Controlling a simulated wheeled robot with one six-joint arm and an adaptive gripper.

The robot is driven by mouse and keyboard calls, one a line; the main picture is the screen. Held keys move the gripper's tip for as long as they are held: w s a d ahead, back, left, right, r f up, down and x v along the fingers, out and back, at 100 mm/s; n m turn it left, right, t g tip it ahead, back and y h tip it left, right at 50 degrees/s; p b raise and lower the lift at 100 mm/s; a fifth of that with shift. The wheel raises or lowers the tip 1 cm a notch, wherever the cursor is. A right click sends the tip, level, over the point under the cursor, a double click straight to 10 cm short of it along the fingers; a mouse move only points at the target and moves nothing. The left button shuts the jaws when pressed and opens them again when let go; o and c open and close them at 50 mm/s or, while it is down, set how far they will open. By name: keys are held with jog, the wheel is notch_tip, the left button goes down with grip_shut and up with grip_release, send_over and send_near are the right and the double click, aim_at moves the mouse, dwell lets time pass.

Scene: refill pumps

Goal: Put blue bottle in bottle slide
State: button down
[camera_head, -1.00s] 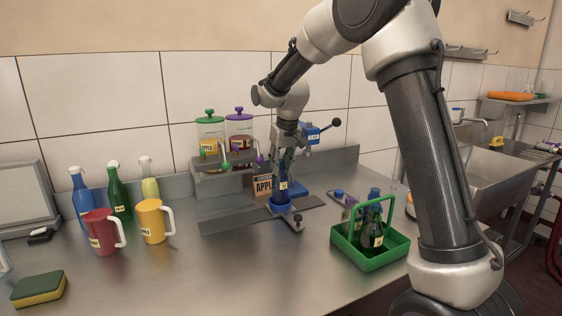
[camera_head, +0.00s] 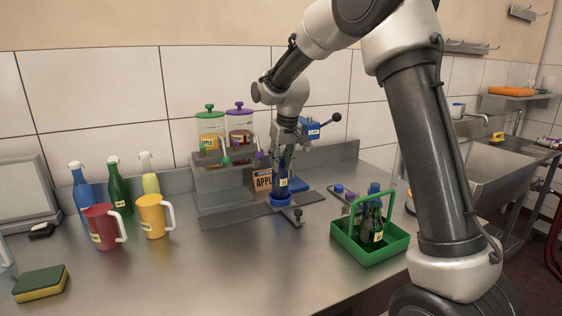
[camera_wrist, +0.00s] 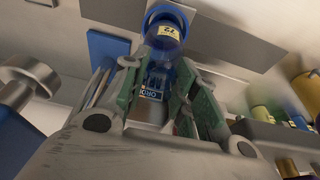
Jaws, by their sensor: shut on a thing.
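My gripper (camera_head: 284,160) points down over the counter and is shut on the small blue bottle (camera_head: 283,183), which has a yellow label. The bottle is upright, its lower end at the blue ring-shaped holder (camera_head: 281,204) of the bottle slide (camera_head: 235,216), a flat metal rail. I cannot tell how deep it sits in the holder. In the wrist view the green-padded fingers of my gripper (camera_wrist: 161,75) flank the blue bottle (camera_wrist: 165,40), and the blue holder (camera_wrist: 170,10) surrounds its far end.
Behind stand two dispensers (camera_head: 210,125), an apple sign (camera_head: 263,179) and a blue lever machine (camera_head: 312,131). A green crate (camera_head: 370,250) with bottles is at right. Red (camera_head: 102,230) and yellow (camera_head: 151,219) mugs and several bottles stand left.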

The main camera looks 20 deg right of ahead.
jog(key=shift+f, duration=0.55)
jog(key=c, duration=1)
grip_release()
jog(key=shift+c, duration=0.2)
jog(key=shift+r, duration=4.45)
